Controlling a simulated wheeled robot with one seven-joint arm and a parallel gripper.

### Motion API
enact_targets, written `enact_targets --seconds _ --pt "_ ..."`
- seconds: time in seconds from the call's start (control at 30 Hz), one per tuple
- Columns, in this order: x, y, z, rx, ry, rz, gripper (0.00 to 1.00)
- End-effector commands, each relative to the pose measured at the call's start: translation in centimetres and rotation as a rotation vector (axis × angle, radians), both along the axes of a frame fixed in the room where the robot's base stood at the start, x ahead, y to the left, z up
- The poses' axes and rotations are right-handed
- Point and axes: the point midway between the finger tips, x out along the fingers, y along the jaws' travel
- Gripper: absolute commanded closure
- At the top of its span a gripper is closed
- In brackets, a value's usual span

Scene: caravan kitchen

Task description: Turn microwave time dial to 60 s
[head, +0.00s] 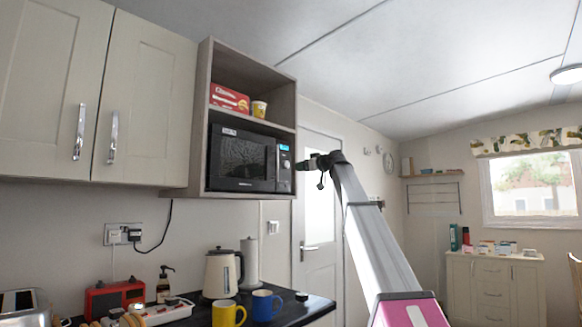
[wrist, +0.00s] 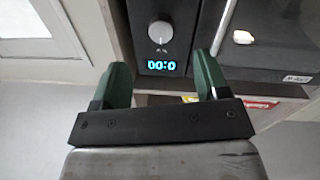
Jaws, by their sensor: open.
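The black microwave (head: 240,160) sits in an open wall cabinet, its door closed. Its control strip is at the right, with a lit blue display (head: 284,147). In the wrist view, which looks upside down, a round grey time dial (wrist: 160,31) shows just above the lit display (wrist: 161,66), which appears to read zeros. My gripper (wrist: 162,80) is open and empty. Its two green fingers are spread to either side of the display, with the dial beyond their tips and not touched. In the head view, my gripper (head: 303,163) is beside the microwave's right edge.
A red box (head: 229,97) and a yellow cup (head: 259,109) stand on the shelf above the microwave. The cabinet's side wall (head: 287,98) is near my gripper. A kettle (head: 221,273) and mugs stand on the counter below. A door is behind my arm.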

Motion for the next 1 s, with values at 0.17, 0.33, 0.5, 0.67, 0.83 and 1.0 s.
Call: enact_targets --seconds 0.17,0.33,0.5,0.67,0.83,1.0 --pt "-0.2 0.4 2.0 0.007 -0.025 0.007 0.32" --pt "0.6 1.2 2.0 0.007 -0.025 0.008 0.32" --pt "2.2 2.8 2.0 0.007 -0.024 0.007 0.32" --pt "4.2 5.0 2.0 0.007 -0.022 0.008 0.32" --pt "6.0 7.1 2.0 0.006 -0.023 0.007 0.32" --pt "6.9 8.2 1.9 0.006 -0.023 0.007 0.32"
